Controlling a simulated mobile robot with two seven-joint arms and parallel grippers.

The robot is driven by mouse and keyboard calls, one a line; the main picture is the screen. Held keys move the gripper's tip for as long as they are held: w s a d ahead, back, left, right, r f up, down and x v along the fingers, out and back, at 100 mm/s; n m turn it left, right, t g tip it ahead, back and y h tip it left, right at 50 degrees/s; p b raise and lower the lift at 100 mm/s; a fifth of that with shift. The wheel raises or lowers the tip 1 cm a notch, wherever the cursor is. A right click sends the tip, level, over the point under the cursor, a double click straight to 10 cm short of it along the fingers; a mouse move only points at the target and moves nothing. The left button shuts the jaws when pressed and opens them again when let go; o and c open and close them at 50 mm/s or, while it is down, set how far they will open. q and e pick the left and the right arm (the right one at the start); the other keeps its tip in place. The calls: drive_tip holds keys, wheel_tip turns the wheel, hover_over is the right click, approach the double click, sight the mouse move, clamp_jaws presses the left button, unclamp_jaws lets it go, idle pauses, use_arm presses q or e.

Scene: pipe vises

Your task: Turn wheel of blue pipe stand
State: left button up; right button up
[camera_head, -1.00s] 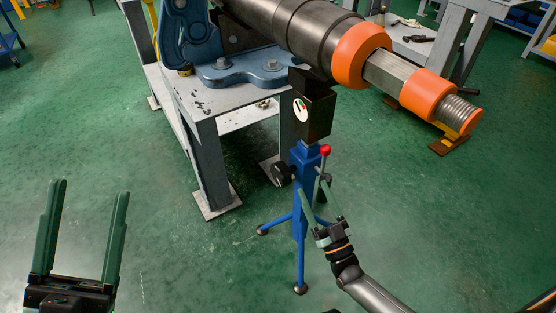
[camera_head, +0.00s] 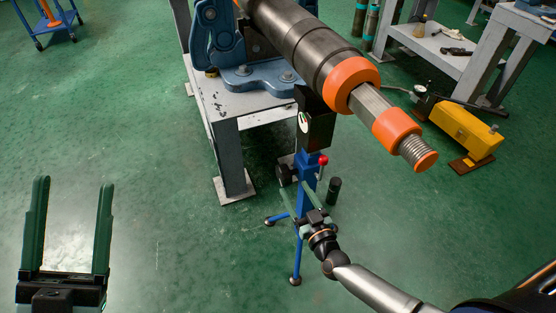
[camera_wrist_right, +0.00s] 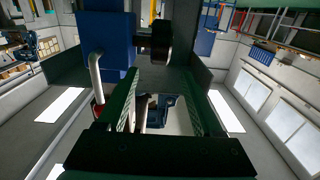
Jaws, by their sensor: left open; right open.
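The blue pipe stand (camera_head: 307,166) stands on the floor under the big pipe. Its black wheel (camera_head: 284,174) is on the left side of the post, and a red ball handle (camera_head: 323,160) is on the right. My right gripper (camera_head: 302,194) is open in front of the post, just below the wheel, and hides part of the lower post. In the right wrist view, the wheel (camera_wrist_right: 161,40) lies beyond the open fingertips, with nothing visibly gripped. The blue post (camera_wrist_right: 106,42) is left of it. My left gripper (camera_head: 73,182) is open and empty at the lower left.
A large pipe (camera_head: 300,42) with orange collars hangs above the stand. A grey bench (camera_head: 232,160) with a blue vise (camera_head: 245,75) stands behind to the left. A yellow pump unit (camera_head: 463,127) is at the right.

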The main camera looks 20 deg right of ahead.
sight(282, 165)
drive_tip(key=w, duration=0.2)
drive_tip(key=shift+w+f+b, duration=0.1)
drive_tip(key=shift+w+b, duration=0.2)
drive_tip(key=shift+b, duration=0.1)
drive_tip(key=w+b, duration=0.1)
drive_tip(key=w, duration=0.3)
drive_tip(key=w+b, duration=0.2)
drive_tip(key=w, duration=0.2)
drive_tip(key=shift+a, duration=0.2)
drive_tip(key=shift+w, duration=0.75)
use_arm(q)
drive_tip(key=shift+s+d+f+m+h, duration=0.2)
drive_tip(key=shift+s+f+h, duration=0.2)
drive_tip(key=shift+f+h, duration=0.15)
drive_tip(key=shift+s+d+f+m+h, duration=0.1)
drive_tip(key=shift+s+f+m+h, duration=0.1)
drive_tip(key=shift+s+f+h, duration=0.35)
drive_tip(key=shift+w+f, duration=0.1)
drive_tip(key=shift+w, duration=0.1)
use_arm(e)
clamp_jaws()
